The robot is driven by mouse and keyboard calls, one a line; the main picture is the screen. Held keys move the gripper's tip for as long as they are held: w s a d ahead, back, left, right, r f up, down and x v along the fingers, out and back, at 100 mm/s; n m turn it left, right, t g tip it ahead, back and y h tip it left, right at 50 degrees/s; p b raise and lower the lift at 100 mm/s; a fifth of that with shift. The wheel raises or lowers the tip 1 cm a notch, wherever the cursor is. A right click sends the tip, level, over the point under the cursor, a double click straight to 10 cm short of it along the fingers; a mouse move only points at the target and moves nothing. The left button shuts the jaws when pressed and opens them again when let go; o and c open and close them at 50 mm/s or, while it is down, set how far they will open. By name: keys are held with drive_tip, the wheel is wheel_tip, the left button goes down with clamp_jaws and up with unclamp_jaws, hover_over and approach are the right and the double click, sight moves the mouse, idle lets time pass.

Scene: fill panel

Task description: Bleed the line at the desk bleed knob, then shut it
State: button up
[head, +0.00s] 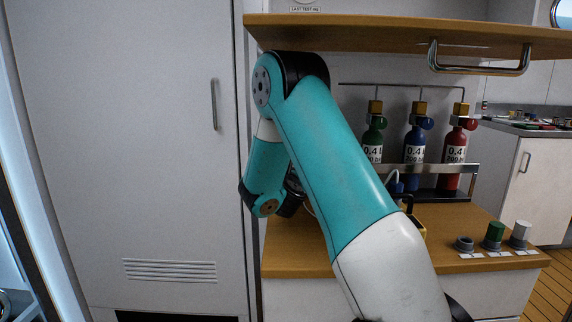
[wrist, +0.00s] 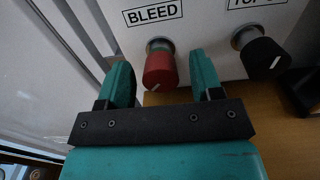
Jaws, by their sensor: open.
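The bleed knob (wrist: 160,70) is red with a pale pointer mark and sits on a white panel under a label reading BLEED (wrist: 153,12). Its pointer mark slants down and to the left. My gripper (wrist: 162,75) is open in the wrist view, with one teal finger on each side of the red knob. I cannot tell whether either finger touches it. In the head view my arm covers the panel and the knob, and the gripper's fingers are hidden.
A black knob (wrist: 264,57) with a partly cut-off label is right of the red one. Green (head: 373,135), blue (head: 414,145) and red (head: 456,145) bottles stand in a rack behind the desk (head: 290,255). A shelf (head: 400,37) hangs above. A tall locker (head: 120,150) is at left.

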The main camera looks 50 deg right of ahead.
drive_tip(key=shift+w+d, duration=0.35)
drive_tip(key=shift+d, duration=0.1)
drive_tip(key=c, duration=0.9)
